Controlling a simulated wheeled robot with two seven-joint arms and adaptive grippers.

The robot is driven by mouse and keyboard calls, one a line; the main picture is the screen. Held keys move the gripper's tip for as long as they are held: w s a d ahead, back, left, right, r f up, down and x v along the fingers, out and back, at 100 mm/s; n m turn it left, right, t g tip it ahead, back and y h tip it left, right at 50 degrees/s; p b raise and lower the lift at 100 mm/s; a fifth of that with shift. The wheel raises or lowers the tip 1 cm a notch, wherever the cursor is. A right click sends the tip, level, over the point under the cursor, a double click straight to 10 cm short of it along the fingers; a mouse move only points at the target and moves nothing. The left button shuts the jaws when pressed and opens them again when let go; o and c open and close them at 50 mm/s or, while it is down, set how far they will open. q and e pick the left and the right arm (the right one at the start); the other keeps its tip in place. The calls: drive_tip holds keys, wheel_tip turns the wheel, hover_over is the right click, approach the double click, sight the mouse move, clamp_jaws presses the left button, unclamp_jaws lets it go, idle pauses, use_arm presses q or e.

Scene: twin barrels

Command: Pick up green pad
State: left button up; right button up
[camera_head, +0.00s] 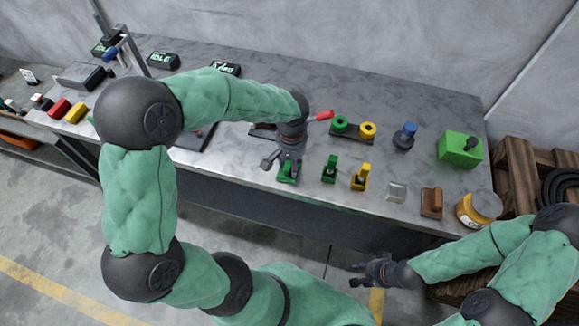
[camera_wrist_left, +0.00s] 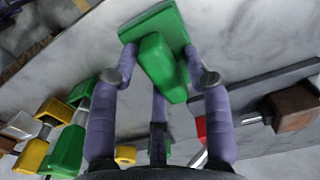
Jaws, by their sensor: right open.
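A green pad with a raised block on a flat base (camera_head: 287,172) lies near the bench's front edge, partly hidden by my left gripper (camera_head: 284,162). In the left wrist view the green pad (camera_wrist_left: 158,52) is between the fingers of my left gripper (camera_wrist_left: 160,60), one finger close to each side of its raised block. I cannot tell whether they press on it. A second green piece (camera_head: 329,169) stands to the right on the bench. My right gripper (camera_head: 372,271) is open and empty in front of the bench.
A yellow piece (camera_head: 360,177), a clear block (camera_head: 397,191), a brown block (camera_head: 432,202) and a jar (camera_head: 479,207) line the front edge to the right. Behind are a red-handled tool (camera_head: 320,116), a dark stand (camera_head: 350,133), a blue knob (camera_head: 405,135) and a green box (camera_head: 460,149).

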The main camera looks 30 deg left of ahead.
sight(291, 163)
use_arm(q)
clamp_jaws()
drive_tip(key=shift+r, duration=0.4)
drive_tip(key=r+p, duration=0.1)
drive_tip(key=r, duration=0.2)
drive_tip(key=shift+s+r, duration=0.15)
drive_tip(key=shift+s, duration=0.05)
drive_tip(key=s+r+p, duration=0.4)
drive_tip(key=s+r, duration=0.5)
drive_tip(key=s, duration=0.4)
drive_tip(key=shift+s+d+p, duration=0.3)
drive_tip(key=shift+d+p, duration=0.05)
